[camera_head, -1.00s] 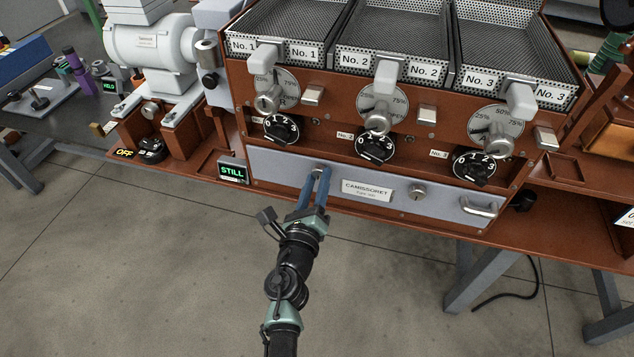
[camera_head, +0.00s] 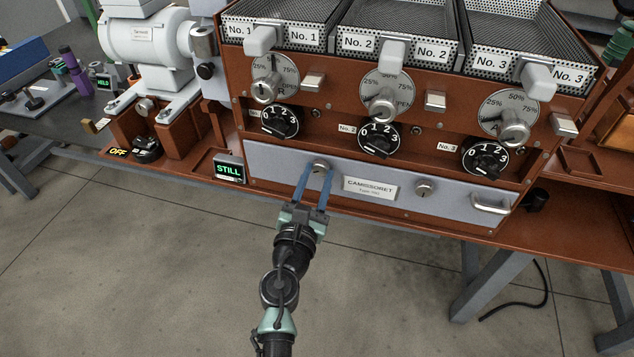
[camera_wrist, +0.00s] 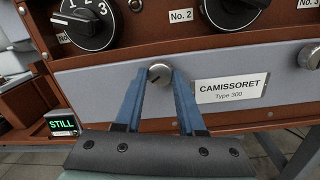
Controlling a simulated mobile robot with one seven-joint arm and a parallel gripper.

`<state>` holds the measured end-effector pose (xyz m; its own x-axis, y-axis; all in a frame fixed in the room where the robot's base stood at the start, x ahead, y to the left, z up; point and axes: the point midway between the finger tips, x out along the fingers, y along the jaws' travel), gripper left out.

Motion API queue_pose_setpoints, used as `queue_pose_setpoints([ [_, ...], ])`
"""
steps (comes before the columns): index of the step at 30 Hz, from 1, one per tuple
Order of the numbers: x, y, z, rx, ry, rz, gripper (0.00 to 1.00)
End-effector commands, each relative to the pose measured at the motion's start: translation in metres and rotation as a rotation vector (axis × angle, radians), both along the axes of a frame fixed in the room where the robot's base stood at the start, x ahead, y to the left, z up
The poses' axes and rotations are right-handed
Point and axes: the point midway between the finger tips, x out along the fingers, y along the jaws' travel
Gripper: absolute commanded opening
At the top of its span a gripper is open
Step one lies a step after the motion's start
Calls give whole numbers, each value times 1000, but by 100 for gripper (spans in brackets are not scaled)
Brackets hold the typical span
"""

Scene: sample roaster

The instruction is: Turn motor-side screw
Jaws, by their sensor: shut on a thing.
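The motor-side screw (camera_head: 319,166) is a round silvery head with a dark slot on the left part of the grey front panel (camera_head: 272,160). It also shows in the wrist view (camera_wrist: 160,73), where its slot lies slightly tilted. My gripper (camera_head: 318,170) reaches up to the panel from below. Its two blue fingers stand either side of the screw head and are shut on it, as the wrist view also shows (camera_wrist: 160,78). The fingers hide the sides of the head. A second slotted screw (camera_head: 424,189) sits to the right on the same panel.
The CAMISSORET plate (camera_head: 370,190) lies between the two screws. A small display reading STILL (camera_head: 229,169) stands left of the panel. Numbered black knobs (camera_head: 280,121) sit just above. A drawer-like handle (camera_head: 491,204) is at the panel's right. The floor below is open.

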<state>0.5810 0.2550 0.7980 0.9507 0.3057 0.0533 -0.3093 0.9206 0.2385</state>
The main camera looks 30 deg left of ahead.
Motion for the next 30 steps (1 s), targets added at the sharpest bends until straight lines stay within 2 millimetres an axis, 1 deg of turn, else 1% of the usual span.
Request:
queue_pose_setpoints([
  [5, 0, 1, -3, 163, 46, 1, 0],
  [30, -1, 3, -2, 929, 265, 1, 0],
])
